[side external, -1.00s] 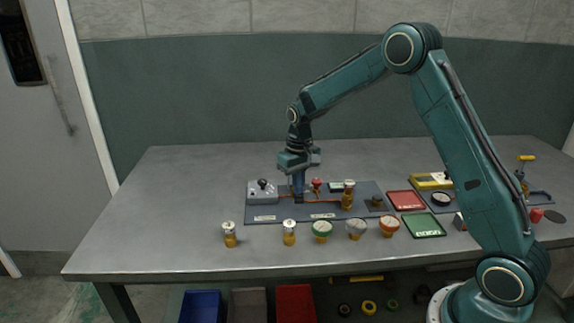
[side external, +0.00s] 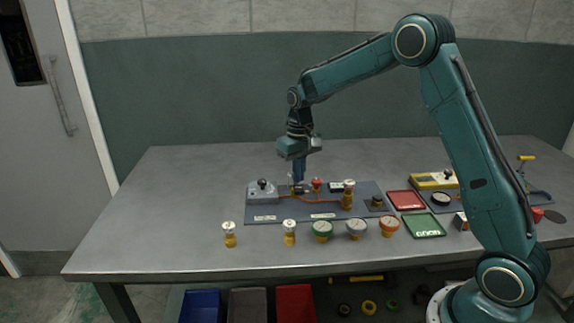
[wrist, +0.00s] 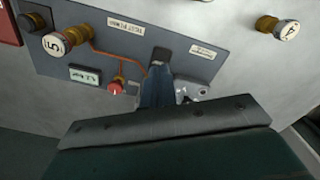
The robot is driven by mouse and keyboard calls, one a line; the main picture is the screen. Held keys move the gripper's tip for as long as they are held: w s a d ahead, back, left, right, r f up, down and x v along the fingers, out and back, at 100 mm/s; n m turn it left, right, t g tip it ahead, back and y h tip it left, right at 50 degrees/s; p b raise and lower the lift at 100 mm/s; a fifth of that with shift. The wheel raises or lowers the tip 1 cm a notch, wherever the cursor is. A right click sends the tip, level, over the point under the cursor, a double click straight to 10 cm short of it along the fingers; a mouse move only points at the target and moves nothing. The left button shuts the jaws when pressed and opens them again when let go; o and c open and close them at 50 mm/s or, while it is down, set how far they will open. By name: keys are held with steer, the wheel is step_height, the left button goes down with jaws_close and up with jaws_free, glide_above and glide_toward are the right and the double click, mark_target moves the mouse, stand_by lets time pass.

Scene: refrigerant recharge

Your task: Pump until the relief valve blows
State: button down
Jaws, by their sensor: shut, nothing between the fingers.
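A dark blue-grey panel (side external: 310,214) lies on the table and also shows in the wrist view (wrist: 200,32). It carries a grey box with a black knob (side external: 262,190), a red-topped part (side external: 317,185), a small display (side external: 336,187) and a brass canister with a white cap (side external: 348,194). An orange line (wrist: 100,52) runs across the panel. In the wrist view the red-topped part (wrist: 117,86) and the canister (wrist: 57,42) are clear. My gripper (side external: 298,182) is shut and empty, pointing down just above a dark part of the panel, which its fingers partly hide.
Two capped canisters (side external: 229,236) and several gauges (side external: 322,232) stand along the front. The left of the table is clear.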

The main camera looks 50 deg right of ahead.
steer(key=shift+r, duration=2.35)
steer(key=s+a+r+n+t, duration=0.1)
steer(key=s+a+r+t, duration=0.15)
steer(key=s+r, duration=0.45)
steer(key=s+a+r+n+t, duration=0.1)
steer(key=s+a+r, duration=0.35)
steer(key=s, duration=0.45)
steer(key=s+a+f+n+t, duration=0.1)
steer(key=s+a+f+t, duration=0.1)
steer(key=s, duration=1.3)
steer(key=shift+a, duration=0.4)
